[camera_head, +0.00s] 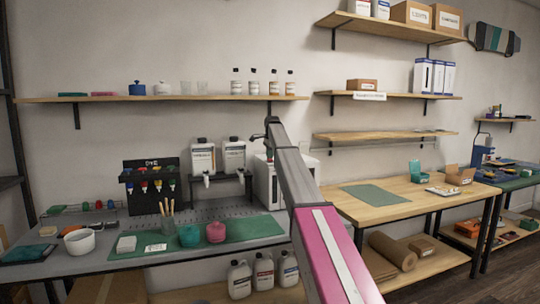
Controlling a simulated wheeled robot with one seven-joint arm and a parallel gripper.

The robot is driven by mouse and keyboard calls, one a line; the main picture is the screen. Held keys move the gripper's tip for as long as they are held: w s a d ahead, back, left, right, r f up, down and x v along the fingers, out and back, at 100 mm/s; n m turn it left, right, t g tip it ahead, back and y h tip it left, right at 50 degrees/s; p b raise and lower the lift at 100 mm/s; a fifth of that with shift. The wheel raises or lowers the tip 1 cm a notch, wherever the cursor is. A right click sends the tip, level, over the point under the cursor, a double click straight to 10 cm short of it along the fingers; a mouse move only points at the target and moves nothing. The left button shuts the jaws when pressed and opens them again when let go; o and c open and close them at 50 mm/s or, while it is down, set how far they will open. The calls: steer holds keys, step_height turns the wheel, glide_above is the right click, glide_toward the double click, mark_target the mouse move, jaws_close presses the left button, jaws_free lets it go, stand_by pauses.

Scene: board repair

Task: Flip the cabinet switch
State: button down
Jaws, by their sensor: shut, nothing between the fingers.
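A white box-shaped cabinet (264,182) stands at the back of the grey workbench, largely covered by my arm. I cannot make out its switch from here. My arm reaches up and away from the lower right of the picture. My gripper (258,136), small and dark at the arm's far end, appears above the cabinet's upper left, in front of the wall. It is shut and empty. I cannot tell its exact distance from the cabinet.
White jugs with taps (203,157) stand on a rack left of the cabinet. A wall shelf (160,98) with bottles hangs above. Cups (215,232) and a brush holder sit on a green mat (262,226). A wooden table (375,212) stands right.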

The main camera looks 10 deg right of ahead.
steer(key=shift+f, duration=0.1)
steer(key=shift+w+a+f, duration=0.1)
steer(key=shift+w+f, duration=0.4)
steer(key=shift+f, duration=0.15)
steer(key=shift+s, duration=0.9)
steer(key=w+v, duration=0.1)
steer(key=v, duration=1)
steer(key=w+v, duration=0.1)
steer(key=v, duration=0.3)
glide_above(271, 160)
steer(key=x, duration=1.3)
steer(key=shift+s+f, duration=0.2)
steer(key=shift+f, duration=0.1)
